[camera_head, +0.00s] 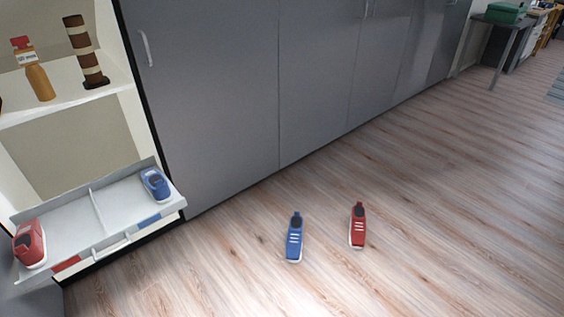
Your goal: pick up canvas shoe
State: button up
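A blue canvas shoe (294,238) with a white sole and pale laces stands on the wooden floor in front of the grey cabinets. A red canvas shoe (358,227) stands on the floor to its right, a gap apart. Another blue shoe (156,185) sits in the right part of a divided pale tray (75,221). Another red shoe (31,243) sits at the left end of that tray. My gripper does not show.
Grey cabinet doors (222,90) line the back. A bottle (36,72) and a brown-and-cream striped column (86,52) stand on a shelf (65,103) above the tray. A table (503,22) with a green box (505,12) stands far right. The floor (450,200) right of the shoes is clear.

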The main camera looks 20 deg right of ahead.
aim_at(357, 229)
jog(key=z, duration=1.25)
jog(key=i+l+u, duration=0.1)
jog(key=i+l, duration=0.5)
jog(key=i, duration=0.25)
jog(key=i+l, duration=0.7)
jog(key=i, duration=0.15)
jog(key=i+l+u, duration=0.15)
jog(key=i+l, duration=0.5)
jog(key=i, duration=0.2)
